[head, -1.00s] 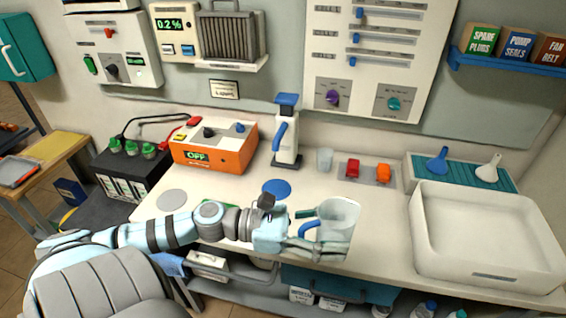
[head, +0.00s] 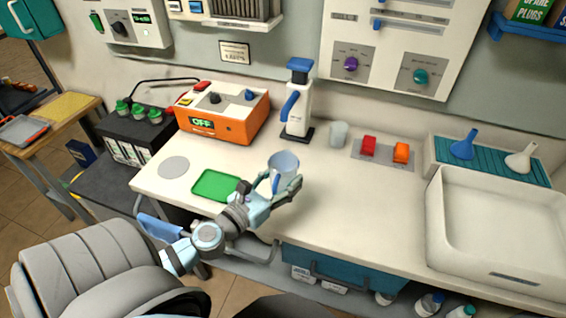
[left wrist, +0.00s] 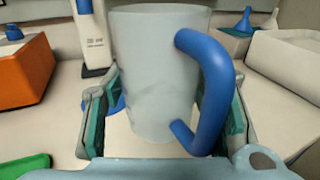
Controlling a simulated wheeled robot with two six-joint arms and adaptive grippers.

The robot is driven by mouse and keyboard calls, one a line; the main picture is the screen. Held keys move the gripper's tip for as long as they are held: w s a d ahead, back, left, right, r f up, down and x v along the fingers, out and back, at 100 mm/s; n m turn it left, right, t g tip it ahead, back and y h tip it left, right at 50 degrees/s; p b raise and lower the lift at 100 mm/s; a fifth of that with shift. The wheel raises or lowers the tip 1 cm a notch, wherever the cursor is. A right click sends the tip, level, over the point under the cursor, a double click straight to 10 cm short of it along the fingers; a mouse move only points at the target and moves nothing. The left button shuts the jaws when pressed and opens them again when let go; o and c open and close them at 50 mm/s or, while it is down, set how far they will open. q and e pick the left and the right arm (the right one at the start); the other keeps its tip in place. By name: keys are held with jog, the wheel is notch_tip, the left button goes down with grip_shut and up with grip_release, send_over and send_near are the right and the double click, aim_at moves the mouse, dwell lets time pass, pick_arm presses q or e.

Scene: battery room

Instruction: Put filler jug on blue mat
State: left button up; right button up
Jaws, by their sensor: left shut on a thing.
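The filler jug (head: 283,163) is a pale translucent cup with a blue handle. My left gripper (head: 281,187) is shut on it, and it stands upright between the fingers. In the left wrist view the jug (left wrist: 150,75) fills the middle, with its handle on the right and a finger on each side. In the head view the jug covers the place of the round blue mat. A small blue patch of the mat (left wrist: 118,104) shows beside the jug in the left wrist view. I cannot tell whether the jug touches the mat. My right gripper is not in view.
A green mat (head: 216,186) and a round grey mat (head: 173,167) lie to the left. A white dispenser (head: 298,105) stands behind the jug, beside an orange box (head: 222,116). A small cup (head: 338,134) stands to the right. The counter (head: 365,205) is clear towards the white basin (head: 498,235).

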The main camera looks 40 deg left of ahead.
pick_arm(q)
jog(key=a+f+n+y, duration=0.1)
jog(key=s+a+f+n+y, duration=0.1)
jog(key=a+f+y, duration=0.1)
jog(key=s+a+f+n+y+b, duration=0.1)
jog(key=y, duration=0.1)
jog(key=shift+s+a+f+g, duration=0.2)
jog(key=shift+a+f+g, duration=0.05)
jog(key=shift+a+g, duration=0.05)
jog(key=shift+s+a+f+n+y, duration=0.15)
jog(key=shift+a+n+y, duration=0.1)
jog(key=shift+n+y, duration=0.25)
jog(key=shift+w+a, duration=0.2)
jog(key=shift+w, duration=0.1)
jog(key=x, duration=1.6)
jog(key=shift+w+a, duration=0.2)
jog(key=shift+w, duration=0.15)
jog(key=shift+w+a+b, duration=0.1)
jog(key=shift+w+b, duration=0.15)
jog(key=shift+b, duration=0.15)
notch_tip(320, 180, down, 4)
jog(key=b, duration=0.3)
jog(key=shift+s+r, duration=0.1)
jog(key=shift+r, duration=0.3)
